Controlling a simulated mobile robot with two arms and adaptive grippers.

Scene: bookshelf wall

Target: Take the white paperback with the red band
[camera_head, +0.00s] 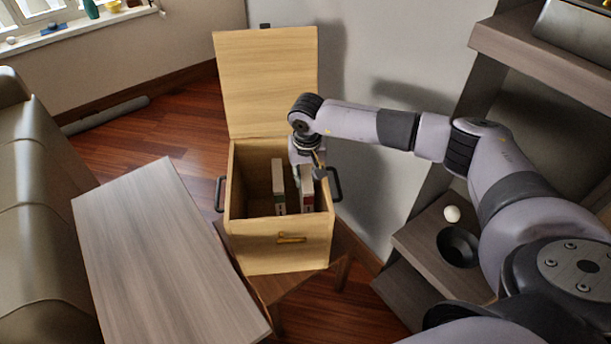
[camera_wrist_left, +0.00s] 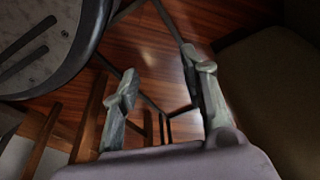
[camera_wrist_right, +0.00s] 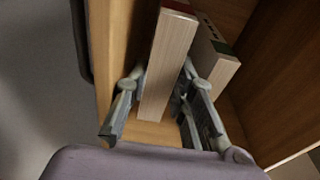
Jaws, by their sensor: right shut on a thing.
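The white paperback with the red band (camera_head: 307,197) stands upright in an open wooden chest (camera_head: 258,250), on the right side of its inside. It also shows in the right wrist view (camera_wrist_right: 168,65), its red end at the top. My right gripper (camera_head: 312,171) reaches down into the chest and is shut on this paperback, one finger on each side (camera_wrist_right: 158,92). A second white book with a green band (camera_head: 279,188) stands left of it; it also shows in the right wrist view (camera_wrist_right: 212,62). My left gripper (camera_wrist_left: 164,78) is open and empty over the floor.
The chest's lid (camera_head: 266,85) stands open at the back. A grey table (camera_head: 160,255) lies to the left. The shelf on the right (camera_head: 425,235) carries a white ball (camera_head: 452,214) and a dark bowl (camera_head: 458,247). A wall is close behind the chest's right side.

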